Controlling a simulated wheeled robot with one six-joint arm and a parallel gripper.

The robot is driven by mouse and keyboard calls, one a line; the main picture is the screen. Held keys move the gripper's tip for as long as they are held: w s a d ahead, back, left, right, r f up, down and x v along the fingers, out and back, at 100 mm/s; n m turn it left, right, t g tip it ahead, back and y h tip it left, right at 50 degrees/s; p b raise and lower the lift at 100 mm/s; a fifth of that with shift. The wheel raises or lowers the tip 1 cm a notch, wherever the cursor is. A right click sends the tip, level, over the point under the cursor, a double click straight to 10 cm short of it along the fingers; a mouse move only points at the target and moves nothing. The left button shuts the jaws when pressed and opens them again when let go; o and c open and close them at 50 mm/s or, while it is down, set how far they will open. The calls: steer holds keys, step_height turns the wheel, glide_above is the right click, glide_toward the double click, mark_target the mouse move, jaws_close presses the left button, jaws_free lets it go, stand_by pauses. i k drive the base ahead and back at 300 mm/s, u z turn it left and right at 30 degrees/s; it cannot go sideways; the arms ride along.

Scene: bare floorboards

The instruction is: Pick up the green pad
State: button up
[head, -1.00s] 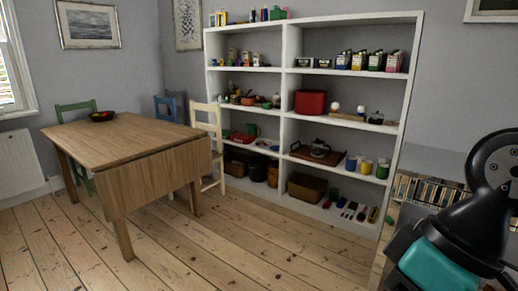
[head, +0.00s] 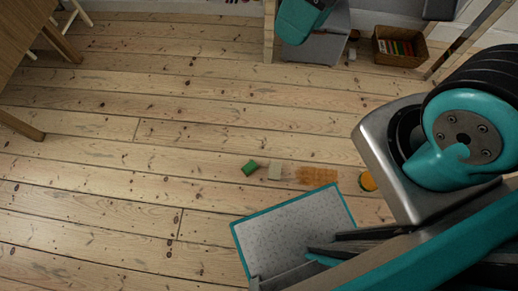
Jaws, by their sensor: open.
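A small green block-like thing (head: 250,167), which looks like the green pad, lies on the bare floorboards near the middle of the head view. A pale greenish-beige block (head: 275,171) lies just right of it, with a small gap. Large parts of my own arm fill the right side, and nothing of mine touches the green pad.
An orange-brown patterned flat piece (head: 317,175) and a round orange-yellow thing (head: 367,181) lie farther right. A basket (head: 400,48) with coloured items stands at the back right. A wooden table (head: 22,45) stands at the left. The floor left of the pad is clear.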

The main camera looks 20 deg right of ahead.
mark_target(251, 167)
steer(key=z, duration=0.45)
steer(key=k, duration=0.75)
steer(key=u, duration=1.5)
steer(key=i, duration=0.85)
steer(key=z, duration=1.35)
